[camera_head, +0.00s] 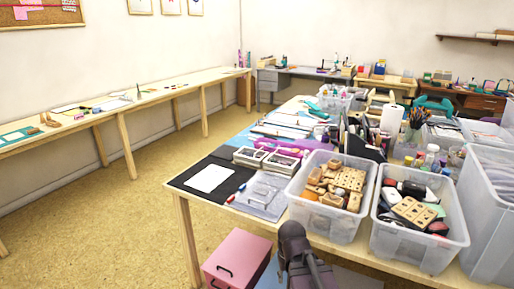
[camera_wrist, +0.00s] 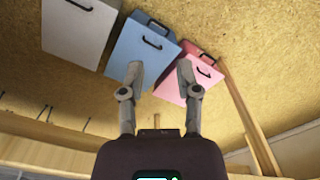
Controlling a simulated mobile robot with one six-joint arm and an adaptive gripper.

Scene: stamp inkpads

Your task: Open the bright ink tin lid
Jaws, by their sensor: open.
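My gripper (camera_wrist: 159,68) is open in the wrist view, its two fingers apart with nothing held between them. It points toward the floor boxes, away from the tabletop items. In the head view, two small rectangular tins with pale rims and dark insides, a left one (camera_head: 249,157) and a right one (camera_head: 281,162), sit near the table's front left. I cannot tell which thing is the bright ink tin, nor make out its lid. No tin shows in the wrist view.
A pink box (camera_head: 238,259) with black handles stands on the floor by the table (camera_head: 181,199); blue (camera_wrist: 143,52) and grey (camera_wrist: 80,30) boxes stand alongside. Clear bins of wooden blocks (camera_head: 330,219) and mixed items (camera_head: 418,245) crowd the table's front. White paper (camera_head: 208,178) lies left.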

